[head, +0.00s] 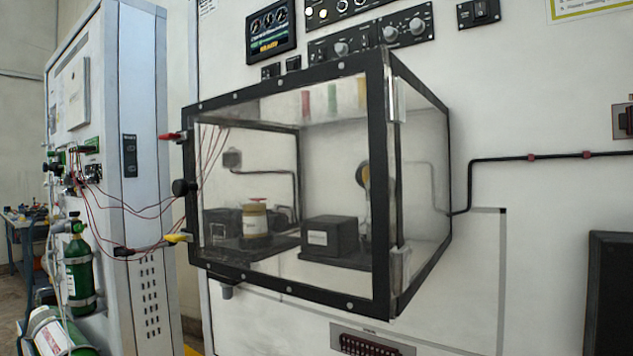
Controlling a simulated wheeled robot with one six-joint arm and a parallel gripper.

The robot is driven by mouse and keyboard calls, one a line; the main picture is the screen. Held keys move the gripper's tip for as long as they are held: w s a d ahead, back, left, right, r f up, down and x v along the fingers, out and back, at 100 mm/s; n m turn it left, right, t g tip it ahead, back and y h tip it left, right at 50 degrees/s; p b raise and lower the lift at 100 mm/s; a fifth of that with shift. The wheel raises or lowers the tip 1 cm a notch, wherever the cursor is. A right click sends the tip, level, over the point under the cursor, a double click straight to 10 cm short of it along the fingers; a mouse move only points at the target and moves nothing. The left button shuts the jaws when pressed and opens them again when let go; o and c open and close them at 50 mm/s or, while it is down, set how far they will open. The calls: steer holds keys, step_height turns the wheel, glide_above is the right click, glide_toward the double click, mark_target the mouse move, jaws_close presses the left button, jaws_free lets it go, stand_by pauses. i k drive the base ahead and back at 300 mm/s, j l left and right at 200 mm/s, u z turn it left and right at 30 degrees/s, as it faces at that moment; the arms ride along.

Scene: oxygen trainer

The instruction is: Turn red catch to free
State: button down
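The red catch (170,136) is a small lever at the upper left edge of the clear box's door. It sticks out to the left, roughly level, from a dark mount on the black door frame (377,190). A yellow catch (177,238) sits lower on the same edge, also pointing left. A round black knob (183,187) is between the two catches. The door looks closed, with hinges on its right side. My gripper is not in view, and nothing is seen touching the red catch.
Inside the box are a jar with a red top (256,218) and a black block (330,237). A tall grey cabinet (140,180) with red wires and green cylinders (78,265) stands at left. A wall panel with gauges and knobs is above. A gap separates cabinet and box.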

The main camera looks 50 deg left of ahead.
mark_target(175, 137)
steer(key=u, duration=1.75)
